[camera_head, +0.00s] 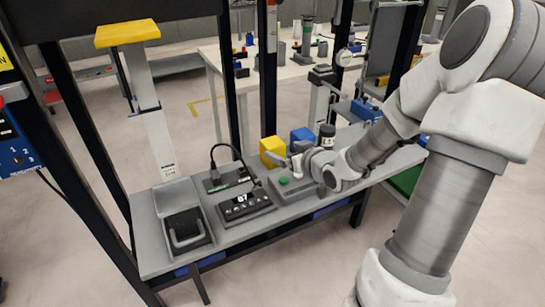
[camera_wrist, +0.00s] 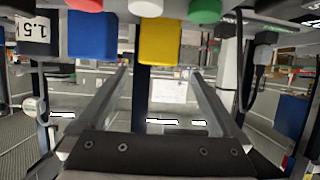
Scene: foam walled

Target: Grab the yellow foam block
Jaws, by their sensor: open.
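The yellow foam block (camera_head: 272,147) stands on the grey bench in the head view, left of a blue block. It also shows in the wrist view (camera_wrist: 160,41), at the top centre and beyond my fingertips, roughly lined up with the gap between them. My gripper (camera_head: 280,161) is right in front of the block in the head view, and its fingers partly cover the block's lower part. In the wrist view my gripper (camera_wrist: 160,72) is open, its two fingers wide apart with nothing between them. I cannot tell whether a fingertip touches the block.
The blue block (camera_head: 302,138) stands close to the right of the yellow one, with a dark cylinder (camera_head: 326,136) beside it. Dark frame posts (camera_head: 268,75) rise behind the bench.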

